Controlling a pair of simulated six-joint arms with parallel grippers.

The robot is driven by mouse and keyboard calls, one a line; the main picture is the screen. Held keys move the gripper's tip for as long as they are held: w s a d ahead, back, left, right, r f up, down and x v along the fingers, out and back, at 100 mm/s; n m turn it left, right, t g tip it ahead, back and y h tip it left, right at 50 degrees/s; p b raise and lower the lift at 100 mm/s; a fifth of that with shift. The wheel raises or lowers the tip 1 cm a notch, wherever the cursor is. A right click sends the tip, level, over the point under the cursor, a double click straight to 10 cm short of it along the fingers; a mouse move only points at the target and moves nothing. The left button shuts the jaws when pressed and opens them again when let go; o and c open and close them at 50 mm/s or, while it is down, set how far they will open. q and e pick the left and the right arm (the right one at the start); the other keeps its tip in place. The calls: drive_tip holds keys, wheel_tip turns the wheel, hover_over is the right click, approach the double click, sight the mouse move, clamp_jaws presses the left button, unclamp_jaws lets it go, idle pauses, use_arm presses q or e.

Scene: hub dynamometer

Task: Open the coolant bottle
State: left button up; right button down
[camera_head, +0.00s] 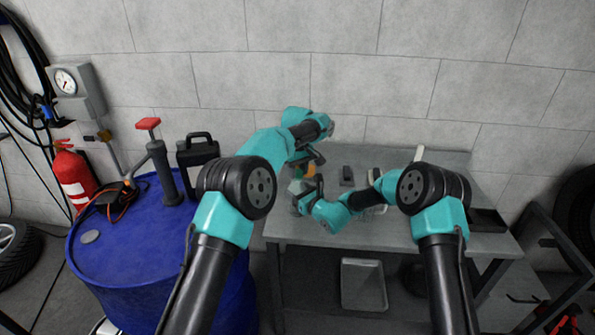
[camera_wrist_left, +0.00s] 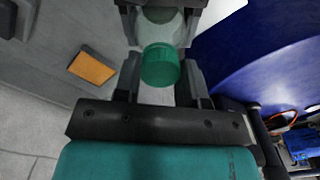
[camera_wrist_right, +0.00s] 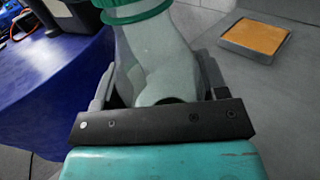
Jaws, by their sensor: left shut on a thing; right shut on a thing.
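The coolant bottle is pale grey-green with a ribbed green cap; its body (camera_wrist_right: 150,55) fills the middle of the right wrist view. My right gripper (camera_wrist_right: 155,80) is shut on this body, one finger on each side. The cap (camera_wrist_left: 160,66) shows in the left wrist view, between the fingers of my left gripper (camera_wrist_left: 158,80), which is shut on it. The cap's lower rim (camera_wrist_right: 138,12) shows at the top of the right wrist view. In the head view the bottle (camera_head: 296,187) is mostly hidden by my grippers, near the bench's left end.
An orange-topped block (camera_wrist_right: 258,38) lies on the grey bench (camera_head: 400,235) close by. The blue drum (camera_head: 105,255) stands left of the bench, with a black can (camera_head: 197,155) and a hand pump (camera_head: 160,165) on top. A dark tray (camera_head: 488,220) sits at the bench's right end.

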use_arm(q)
drive_tip(key=n, duration=0.7)
drive_tip(key=shift+n, duration=0.4)
drive_tip(key=n, duration=0.3)
drive_tip(key=shift+n, duration=0.4)
drive_tip(key=n, duration=0.3)
drive_tip(key=shift+n, duration=0.3)
drive_tip(key=shift+r, duration=0.7)
drive_tip(key=shift+r, duration=0.35)
drive_tip(key=shift+r, duration=0.1)
